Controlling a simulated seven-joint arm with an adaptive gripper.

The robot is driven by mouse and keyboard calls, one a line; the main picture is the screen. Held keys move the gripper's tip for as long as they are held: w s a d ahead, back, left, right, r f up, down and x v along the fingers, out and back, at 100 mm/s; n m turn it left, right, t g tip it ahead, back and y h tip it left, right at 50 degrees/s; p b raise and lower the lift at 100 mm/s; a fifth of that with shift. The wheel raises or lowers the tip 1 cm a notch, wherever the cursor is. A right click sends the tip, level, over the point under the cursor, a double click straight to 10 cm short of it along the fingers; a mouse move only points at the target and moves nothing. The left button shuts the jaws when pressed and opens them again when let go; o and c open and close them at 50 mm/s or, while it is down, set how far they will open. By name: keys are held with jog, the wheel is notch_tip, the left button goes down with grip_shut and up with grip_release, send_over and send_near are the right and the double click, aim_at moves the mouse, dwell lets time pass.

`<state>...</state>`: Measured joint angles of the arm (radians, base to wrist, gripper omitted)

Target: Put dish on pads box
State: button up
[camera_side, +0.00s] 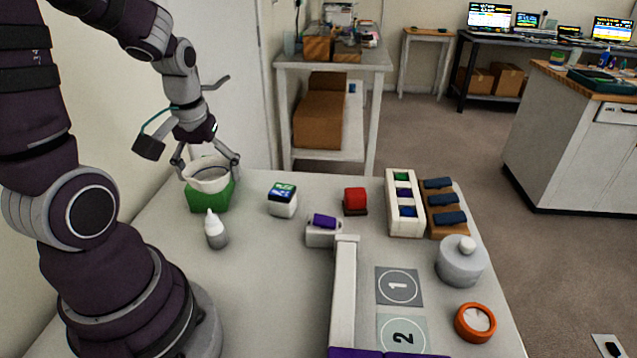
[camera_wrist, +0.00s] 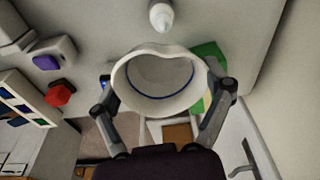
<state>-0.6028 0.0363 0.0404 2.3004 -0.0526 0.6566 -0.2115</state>
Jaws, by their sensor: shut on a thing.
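The dish (camera_side: 207,180) is a white round bowl with a pouring lip. My gripper (camera_side: 208,167) is shut on the dish, with a finger on each side of its rim. The dish is upright in the side view, over the green box (camera_side: 209,201), which I take for the pads box. I cannot tell whether the dish touches the box. In the wrist view the dish (camera_wrist: 156,84) fills the middle between my fingers and looks empty. It hides much of the green box (camera_wrist: 208,52), which shows beyond its right edge.
A white dropper bottle (camera_side: 215,230) stands close in front of the green box. To the right are a small scale-like device (camera_side: 282,200), a red block (camera_side: 355,200), a white tray (camera_side: 391,215), a lidded grey pot (camera_side: 461,262) and an orange-rimmed gauge (camera_side: 475,322). The table's front left is clear.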

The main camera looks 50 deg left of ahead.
jog(key=s+a+n, duration=0.1)
jog(key=s+n, duration=0.2)
jog(key=s, duration=0.2)
jog(key=w+a, duration=0.3)
jog(key=a, duration=0.1)
jog(key=w+a+f, duration=0.1)
jog(key=w+a, duration=0.1)
jog(key=a, duration=0.2)
jog(key=w+a+f, duration=0.1)
jog(key=w+a, duration=0.2)
jog(key=a, duration=0.1)
jog(key=shift+w+a, duration=0.15)
jog(key=shift+w, duration=0.2)
jog(key=shift+w+a+f, duration=0.1)
jog(key=shift+a+f, duration=0.05)
jog(key=shift+f, duration=0.75)
jog(key=shift+w+a+f, duration=0.1)
jog(key=shift+f, duration=0.8)
jog(key=shift+f, duration=0.1)
jog(key=o, duration=1.1)
jog(key=shift+c, duration=0.2)
